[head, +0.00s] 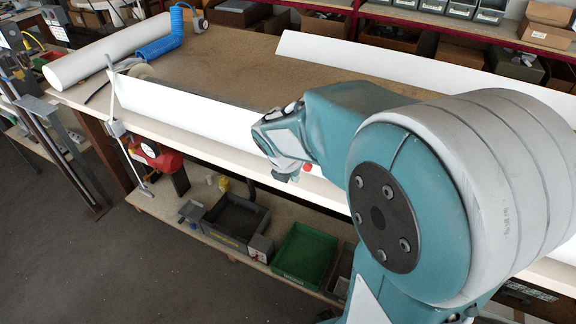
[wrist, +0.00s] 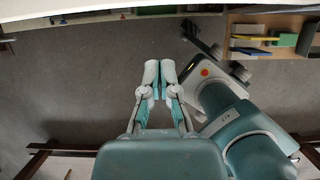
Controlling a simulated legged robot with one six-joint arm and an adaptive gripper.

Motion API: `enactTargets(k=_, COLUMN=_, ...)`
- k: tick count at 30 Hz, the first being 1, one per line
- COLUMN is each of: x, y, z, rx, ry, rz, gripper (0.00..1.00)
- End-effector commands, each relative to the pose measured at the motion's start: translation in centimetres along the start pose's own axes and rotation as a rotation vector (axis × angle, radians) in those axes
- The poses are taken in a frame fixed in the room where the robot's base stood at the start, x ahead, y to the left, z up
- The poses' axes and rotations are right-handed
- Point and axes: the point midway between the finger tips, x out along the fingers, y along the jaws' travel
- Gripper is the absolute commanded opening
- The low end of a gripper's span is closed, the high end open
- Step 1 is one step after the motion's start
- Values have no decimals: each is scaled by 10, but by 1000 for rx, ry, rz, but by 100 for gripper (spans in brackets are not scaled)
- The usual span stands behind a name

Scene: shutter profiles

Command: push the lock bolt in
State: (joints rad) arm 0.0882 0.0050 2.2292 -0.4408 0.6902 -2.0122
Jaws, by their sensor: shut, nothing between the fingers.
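A long white shutter profile (head: 190,112) stands along the front edge of the workbench (head: 215,75) in the head view. Its right end is hidden behind my arm. My gripper (head: 291,178) is in front of the bench edge, near the profile's right part. In the wrist view my gripper (wrist: 159,72) has its two fingers together, with nothing between them and grey floor behind. A small red spot (head: 307,167) shows beside the gripper; I cannot tell what it belongs to. I cannot make out the lock bolt in either view.
A white roll (head: 105,55) and a blue coiled hose (head: 160,47) lie at the bench's far left. Another white profile (head: 400,65) lies at the back. A green crate (head: 303,252) and a dark crate (head: 235,218) stand on the lower shelf. The bench middle is clear.

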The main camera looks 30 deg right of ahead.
Motion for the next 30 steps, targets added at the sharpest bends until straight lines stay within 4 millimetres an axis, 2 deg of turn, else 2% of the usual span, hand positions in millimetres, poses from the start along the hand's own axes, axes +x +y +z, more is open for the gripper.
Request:
enactTargets(k=6, x=42, y=-1, z=0, rx=2, ry=5, rz=-3, gripper=0)
enactTargets(k=9, x=45, y=0, z=18, rx=7, ry=-1, rz=-1, gripper=0)
enactTargets(k=13, x=50, y=0, z=31, rx=4, ry=-1, rz=0, gripper=0)
enactTargets(k=26, x=52, y=0, z=37, rx=3, ry=-1, rz=0, gripper=0)
enactTargets(k=30, x=56, y=0, z=48, rx=5, ry=-1, rz=0, gripper=0)
